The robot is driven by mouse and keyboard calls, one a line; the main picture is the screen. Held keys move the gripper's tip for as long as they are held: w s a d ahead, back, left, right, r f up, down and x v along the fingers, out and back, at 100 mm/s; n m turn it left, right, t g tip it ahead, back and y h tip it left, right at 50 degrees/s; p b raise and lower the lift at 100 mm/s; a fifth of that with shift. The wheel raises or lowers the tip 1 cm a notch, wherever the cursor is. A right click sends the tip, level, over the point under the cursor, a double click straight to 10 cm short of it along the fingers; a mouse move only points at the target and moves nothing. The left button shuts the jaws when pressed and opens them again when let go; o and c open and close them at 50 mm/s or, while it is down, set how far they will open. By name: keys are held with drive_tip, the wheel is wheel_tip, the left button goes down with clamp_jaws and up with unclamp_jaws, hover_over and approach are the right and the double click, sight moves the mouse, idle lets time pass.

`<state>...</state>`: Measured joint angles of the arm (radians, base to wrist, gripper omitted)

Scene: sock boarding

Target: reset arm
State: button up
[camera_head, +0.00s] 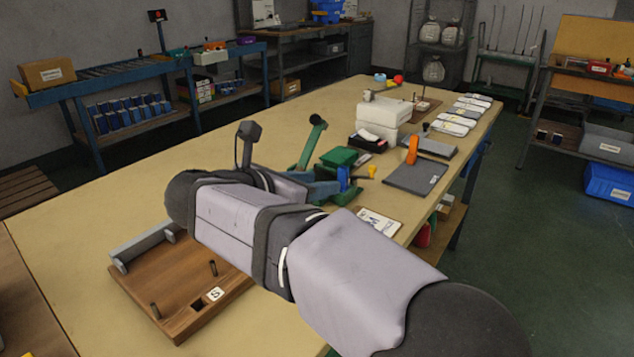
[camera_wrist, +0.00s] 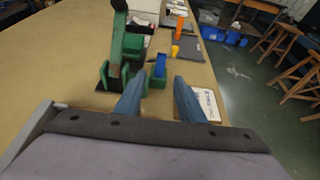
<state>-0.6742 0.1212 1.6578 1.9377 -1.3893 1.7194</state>
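My gripper (camera_wrist: 158,98) is open in the wrist view, its two blue-grey fingers apart with bare tabletop showing between them. Nothing is held. It is above the long tan table (camera_head: 80,235), short of the green lever device (camera_wrist: 118,45) and a small blue object (camera_wrist: 159,66). In the head view my arm crosses from the lower right and hides much of the middle of the table and most of the gripper. A wooden block (camera_head: 165,290) with pegs and an "S" label lies partly beneath my arm.
A green lever press (camera_head: 310,145), dark mats (camera_head: 415,176), an orange upright piece (camera_head: 412,150) and white boxes (camera_head: 384,110) stand farther along the table. Several white flat pieces (camera_head: 453,127) lie by the right edge. The table's left side is clear.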

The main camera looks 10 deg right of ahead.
drive_tip(key=shift+r, duration=0.1)
drive_tip(key=w+a+r+n+t+y+p, duration=0.2)
drive_tip(key=w+r+n+t+y+p, duration=0.6)
drive_tip(key=r+n+p, duration=0.9)
drive_tip(key=s+f+n+g+y+p, duration=0.4)
drive_tip(key=s+f+n+g+p, duration=0.8)
drive_tip(key=n, duration=0.9)
drive_tip(key=s+d+n+g+h+p, duration=0.1)
drive_tip(key=s+d+n+g+p, duration=0.1)
drive_tip(key=s, duration=0.8)
drive_tip(key=s+d+n+g+h+p, duration=0.1)
drive_tip(key=s+d+n+g+p, duration=0.2)
drive_tip(key=s, duration=0.6)
drive_tip(key=d+n+p, duration=0.2)
drive_tip(key=d+p, duration=0.1)
drive_tip(key=d, duration=0.1)
drive_tip(key=shift+s+f+h, duration=0.3)
drive_tip(key=shift+s, duration=0.1)
